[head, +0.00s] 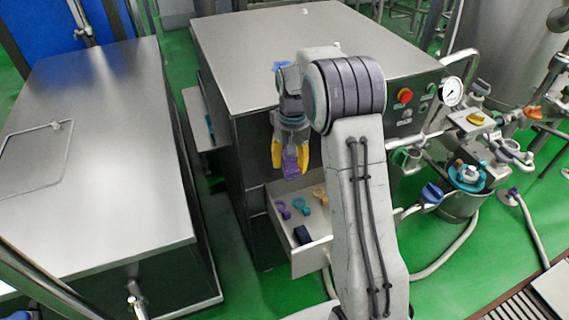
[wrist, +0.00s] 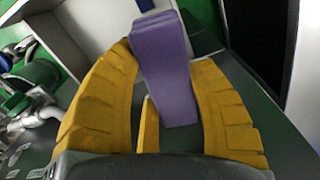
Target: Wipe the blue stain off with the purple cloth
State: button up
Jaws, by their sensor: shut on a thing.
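The purple cloth (head: 291,163) is a folded block held between the yellow fingers of my gripper (head: 290,158). It hangs in front of the steel cabinet, above an open drawer. In the wrist view the cloth (wrist: 165,70) stands upright between the fingers of my gripper (wrist: 165,95). A small blue patch, seemingly the blue stain (head: 281,66), shows on the cabinet top (head: 320,30) near its left front edge. My wrist partly hides it. The cloth is below the top's level and apart from the patch.
The open drawer (head: 312,254) below holds purple and teal rings, orange-yellow pieces and a dark blue block. Another open drawer (head: 197,108) juts out at the cabinet's left. A steel counter (head: 90,150) stands left across a green floor gap. Pipes and a gauge (head: 451,92) crowd the right.

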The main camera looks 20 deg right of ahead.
jog(key=d+r+m+p, duration=0.2)
jog(key=r+p, duration=0.4)
jog(key=r, duration=0.5)
jog(key=w+d+r+m+p, duration=0.1)
jog(key=d+r+m+p, duration=0.2)
jog(key=r+p, duration=0.4)
notch_tip(320, 180, up, 4)
jog(key=shift+d+m, duration=0.3)
jog(key=shift+m, duration=0.5)
